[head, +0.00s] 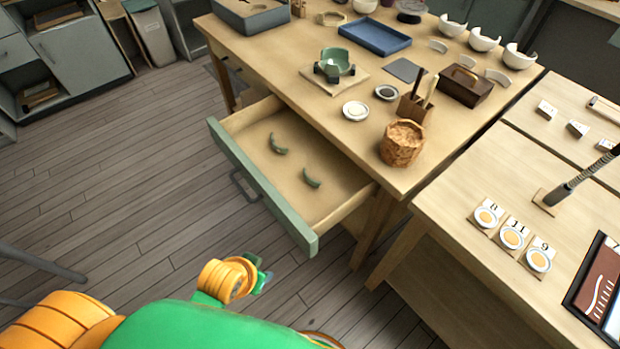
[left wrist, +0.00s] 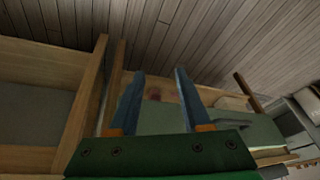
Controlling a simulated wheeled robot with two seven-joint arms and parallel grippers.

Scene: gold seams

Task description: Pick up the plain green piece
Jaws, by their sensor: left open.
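Two small curved green pieces lie apart in the open drawer (head: 232,128): one farther back (head: 278,145), one nearer the front right (head: 312,178). At this size I cannot tell which one is plain. A green bowl with a broken-looking rim (head: 336,60) sits in a dark holder on the table. My left gripper (head: 263,281) is low in front of the drawer, outside it and apart from both pieces. In the left wrist view its two dark blue fingers (left wrist: 158,88) stand apart with nothing held between them. No green piece can be made out there. My right gripper is not in view.
The drawer's green front (head: 262,188) and handle (head: 240,185) stand out from the wooden table (head: 290,75). The table holds a blue tray (head: 375,36), a cork-coloured pot (head: 402,143) and small dishes. A second table (head: 470,265) is at right.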

